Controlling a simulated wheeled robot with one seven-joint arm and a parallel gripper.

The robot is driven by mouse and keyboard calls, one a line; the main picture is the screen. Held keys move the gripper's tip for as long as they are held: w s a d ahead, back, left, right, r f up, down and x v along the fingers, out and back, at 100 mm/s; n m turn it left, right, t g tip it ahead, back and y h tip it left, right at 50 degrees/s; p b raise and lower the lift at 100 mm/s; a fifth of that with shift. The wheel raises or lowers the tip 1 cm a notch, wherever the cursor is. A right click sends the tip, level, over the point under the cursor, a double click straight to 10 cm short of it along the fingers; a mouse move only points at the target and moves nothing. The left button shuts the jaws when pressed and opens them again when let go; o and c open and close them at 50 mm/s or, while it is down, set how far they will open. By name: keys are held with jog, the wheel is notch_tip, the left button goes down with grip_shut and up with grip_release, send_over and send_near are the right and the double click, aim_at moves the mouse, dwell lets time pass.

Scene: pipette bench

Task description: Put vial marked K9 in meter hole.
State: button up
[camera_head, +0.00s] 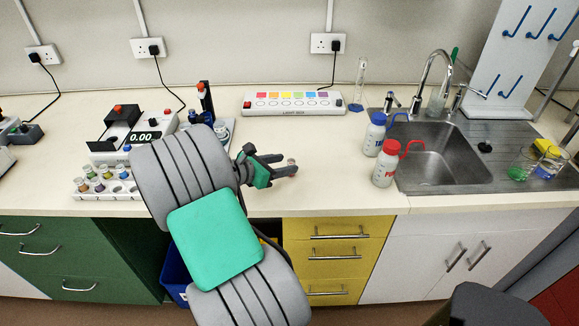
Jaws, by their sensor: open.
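My gripper (284,164) is open above the bench in the middle, with its fingers pointing right. A small pale round thing (291,161) shows at the fingertips; I cannot tell whether it is a vial or whether the fingers touch it. The meter (145,135), with a display reading 0.00, stands at the left; I cannot make out its hole, and my arm covers part of that area. A white rack (88,195) in front of the meter holds several vials with coloured tops (100,187). No K9 mark is readable.
The bench (330,190) between gripper and bottles is clear.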

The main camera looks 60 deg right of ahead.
aim_at(294, 160)
jog(key=x, duration=0.4)
jog(key=shift+w+d, duration=0.2)
jog(key=shift+d, duration=0.1)
grip_shut()
